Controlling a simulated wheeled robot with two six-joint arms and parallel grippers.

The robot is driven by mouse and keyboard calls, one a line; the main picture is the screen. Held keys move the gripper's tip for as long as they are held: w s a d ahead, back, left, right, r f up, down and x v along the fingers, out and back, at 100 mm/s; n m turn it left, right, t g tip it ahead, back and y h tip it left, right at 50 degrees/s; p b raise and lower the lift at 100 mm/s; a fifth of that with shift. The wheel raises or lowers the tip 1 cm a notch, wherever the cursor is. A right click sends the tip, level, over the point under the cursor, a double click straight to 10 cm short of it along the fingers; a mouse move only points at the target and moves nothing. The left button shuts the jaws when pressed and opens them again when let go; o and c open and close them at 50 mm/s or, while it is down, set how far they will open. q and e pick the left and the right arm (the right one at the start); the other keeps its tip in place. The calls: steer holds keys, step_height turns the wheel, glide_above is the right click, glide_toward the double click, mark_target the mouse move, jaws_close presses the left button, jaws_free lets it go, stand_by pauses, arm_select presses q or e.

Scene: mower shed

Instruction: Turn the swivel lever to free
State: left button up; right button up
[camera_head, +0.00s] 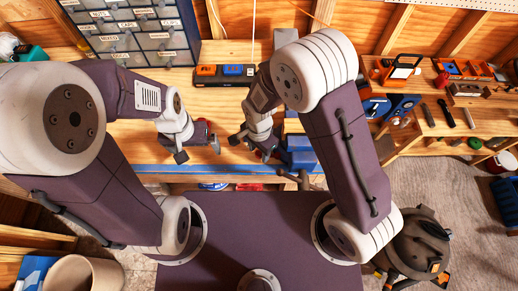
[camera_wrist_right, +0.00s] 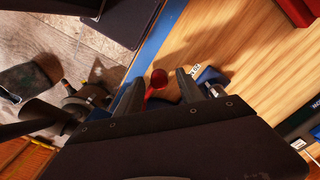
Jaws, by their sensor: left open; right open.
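The swivel lever (camera_wrist_right: 158,78) shows in the right wrist view as a red round knob on a red stem. It stands between the two fingers of my right gripper (camera_wrist_right: 159,88), which is open; I cannot tell whether either finger touches it. In the head view my right gripper (camera_head: 253,147) is beside the blue vise (camera_head: 301,152) at the bench's front edge and hides the lever. My left gripper (camera_head: 198,150) is open over the bench to the left.
A grey drawer cabinet (camera_head: 130,35) and a dark tray with orange and blue boxes (camera_head: 225,75) stand at the back of the bench. A side bench (camera_head: 440,105) with tools is at right. A dark round machine (camera_head: 415,245) stands on the floor at lower right.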

steer(key=shift+s+a, duration=0.1)
steer(key=shift+s, duration=0.15)
jaws_close()
